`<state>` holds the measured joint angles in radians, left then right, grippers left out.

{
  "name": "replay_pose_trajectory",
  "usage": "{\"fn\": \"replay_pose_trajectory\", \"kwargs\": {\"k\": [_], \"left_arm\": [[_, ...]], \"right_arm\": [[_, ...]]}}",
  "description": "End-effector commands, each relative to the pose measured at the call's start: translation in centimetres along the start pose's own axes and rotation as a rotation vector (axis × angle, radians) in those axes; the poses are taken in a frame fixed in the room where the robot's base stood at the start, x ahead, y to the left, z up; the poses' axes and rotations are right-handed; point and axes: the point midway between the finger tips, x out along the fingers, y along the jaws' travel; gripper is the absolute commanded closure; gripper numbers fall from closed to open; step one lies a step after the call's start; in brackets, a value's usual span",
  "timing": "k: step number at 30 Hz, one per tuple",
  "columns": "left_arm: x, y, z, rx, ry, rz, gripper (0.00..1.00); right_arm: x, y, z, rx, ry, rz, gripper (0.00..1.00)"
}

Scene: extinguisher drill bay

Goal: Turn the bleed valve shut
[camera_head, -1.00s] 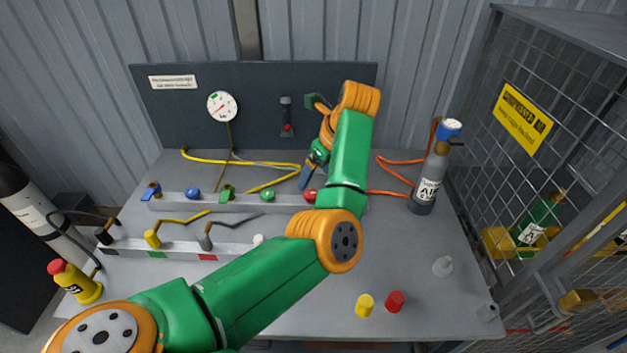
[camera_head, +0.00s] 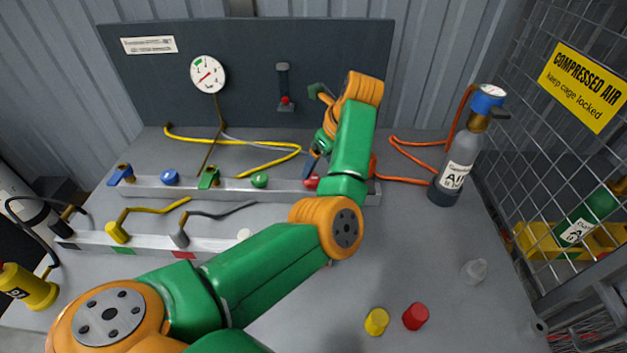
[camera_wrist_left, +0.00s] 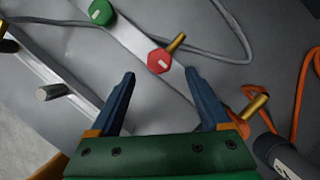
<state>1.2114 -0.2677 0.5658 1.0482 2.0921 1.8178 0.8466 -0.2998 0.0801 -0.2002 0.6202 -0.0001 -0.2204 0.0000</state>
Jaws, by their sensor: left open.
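A red hexagonal valve knob (camera_head: 311,182) with a white mark sits at the right end of the long back rail (camera_head: 285,188). I read no label naming it the bleed valve. In the left wrist view the red knob (camera_wrist_left: 160,61) shows just beyond the fingertips, with a brass stub beside it. My left gripper (camera_wrist_left: 160,74) is open and empty, its blue fingers apart with the knob in line with the gap. In the head view the left gripper (camera_head: 311,165) is by the knob, partly hidden by my arm. My right gripper is not in view.
Green (camera_head: 260,180) and blue (camera_head: 170,177) knobs share the back rail. A grey air cylinder (camera_head: 456,170) with orange hose stands to the right. A gauge (camera_head: 207,75) hangs on the back panel. Yellow (camera_head: 377,321) and red (camera_head: 416,316) caps stand at the front right.

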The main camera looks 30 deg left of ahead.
Motion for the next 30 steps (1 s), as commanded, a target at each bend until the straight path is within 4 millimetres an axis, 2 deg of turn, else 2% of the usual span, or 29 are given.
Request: {"fn": "replay_pose_trajectory", "kwargs": {"k": [3,9,17,20,26,27,30], "left_arm": [[2.1,0.2,0.2,0.001,0.000,0.007,0.19],[5.3,0.1,0.1,0.000,0.000,0.003,0.19],[5.9,0.1,0.1,0.000,0.000,0.001,0.19],[5.9,0.1,0.1,0.000,0.000,0.001,0.41],[5.8,0.1,0.1,0.000,0.000,0.001,0.95],[5.8,0.1,0.1,0.000,0.000,0.001,1.00],[5.8,0.1,0.1,0.002,0.000,0.000,1.00]], "right_arm": [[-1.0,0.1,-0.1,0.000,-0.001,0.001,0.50],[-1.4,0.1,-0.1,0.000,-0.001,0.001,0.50],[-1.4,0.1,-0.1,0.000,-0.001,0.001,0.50],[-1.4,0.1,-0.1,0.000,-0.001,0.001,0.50],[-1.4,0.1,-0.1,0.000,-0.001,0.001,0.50],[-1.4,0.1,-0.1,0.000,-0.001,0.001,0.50],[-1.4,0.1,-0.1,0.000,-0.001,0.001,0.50]]}}
